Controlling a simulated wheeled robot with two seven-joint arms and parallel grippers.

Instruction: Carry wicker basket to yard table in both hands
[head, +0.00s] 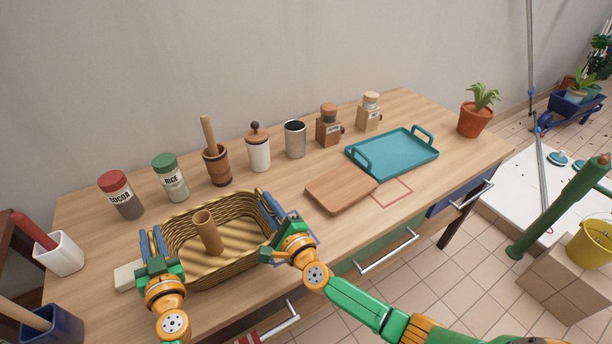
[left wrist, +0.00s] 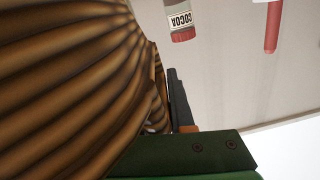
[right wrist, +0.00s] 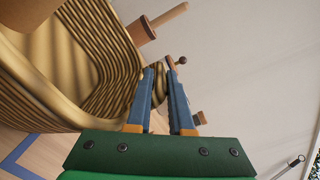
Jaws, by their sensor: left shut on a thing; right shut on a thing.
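The wicker basket (head: 228,278) is on or just above the front left of the wooden counter in the head view; I cannot tell if it touches. A brown cylinder (head: 207,232) stands inside it. My left gripper (head: 154,246) is shut on the basket's left end. My right gripper (head: 277,213) is shut on its right end. The basket's woven side (left wrist: 70,80) fills much of the left wrist view. In the right wrist view the basket wall (right wrist: 100,60) runs up to the fingers (right wrist: 160,90). No yard table is clearly identifiable.
Along the back stand a cocoa jar (head: 121,195), a rice jar (head: 170,178), a mortar (head: 217,165), a canister (head: 258,150) and grinders (head: 328,126). A cutting board (head: 341,188) and a teal tray (head: 395,152) lie to the right. Tiled floor (head: 480,270) is open in front.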

